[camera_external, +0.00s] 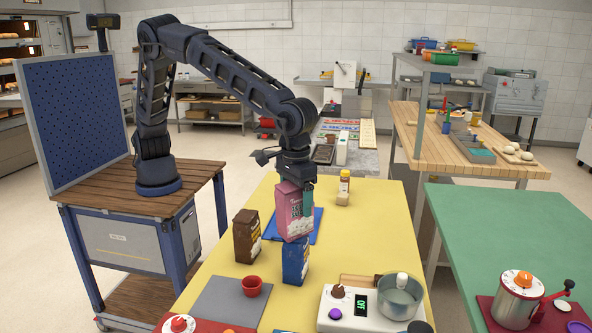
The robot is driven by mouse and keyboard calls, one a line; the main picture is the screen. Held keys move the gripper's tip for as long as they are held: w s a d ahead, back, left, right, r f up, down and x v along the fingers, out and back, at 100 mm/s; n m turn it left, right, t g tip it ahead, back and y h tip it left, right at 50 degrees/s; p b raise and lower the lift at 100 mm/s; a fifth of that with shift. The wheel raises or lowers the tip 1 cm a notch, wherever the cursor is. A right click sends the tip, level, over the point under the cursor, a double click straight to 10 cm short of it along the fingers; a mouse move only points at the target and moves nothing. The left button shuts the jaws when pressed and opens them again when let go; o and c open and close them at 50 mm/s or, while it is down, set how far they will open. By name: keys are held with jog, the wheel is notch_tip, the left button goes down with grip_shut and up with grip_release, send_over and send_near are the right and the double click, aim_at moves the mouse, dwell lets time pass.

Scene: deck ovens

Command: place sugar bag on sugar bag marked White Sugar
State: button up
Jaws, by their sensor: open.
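A pink bag (290,215) with dark printing stands upright directly below my wrist. My gripper (299,193) is at its upper part, with one teal finger visible on the bag's right side; the jaws are open and the other finger is hidden. A blue bag (296,262) stands on the yellow table just below the pink bag in the picture. Their edges meet in this view, but I cannot tell whether the pink bag rests on it. A brown bag (246,240) stands to the left. The printing is too small to tell which bag is marked White Sugar.
The yellow table (230,285) also holds a blue mat (313,226) behind the bags, a red cup (252,287) on a grey mat, a white scale (347,312) with a metal bowl (398,297), and a yellow-capped bottle (344,183). Free room lies right of the bags.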

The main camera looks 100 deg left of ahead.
notch_tip(320, 180, up, 11)
jog(key=shift+r, duration=0.2)
jog(key=shift+a+r, duration=0.2)
jog(key=shift+r, duration=0.05)
jog(key=s+a+r+m+t+h, duration=0.1)
jog(key=s+a+r, duration=0.4)
jog(key=a, duration=0.4)
jog(key=s+a+r+m, duration=0.1)
jog(key=s+a+r, duration=0.2)
jog(key=s+a, duration=0.45)
jog(key=s+a+r+m+t+h, duration=0.15)
jog(key=s+a+r, duration=0.25)
jog(key=a, duration=0.7)
jog(key=s+a+f+m, duration=0.1)
jog(key=s+a, duration=0.3)
jog(key=s, duration=0.5)
jog(key=s+a+f+m+t+y, duration=0.1)
jog(key=s+a+f, duration=0.3)
jog(key=s, duration=0.6)
jog(key=s+a+f+m+t+y, duration=0.1)
jog(key=s+a+f+m, duration=0.2)
jog(key=s, duration=0.7)
jog(key=shift+a+f, duration=0.2)
jog(key=shift+a, duration=0.9)
jog(key=shift+m+y, duration=0.25)
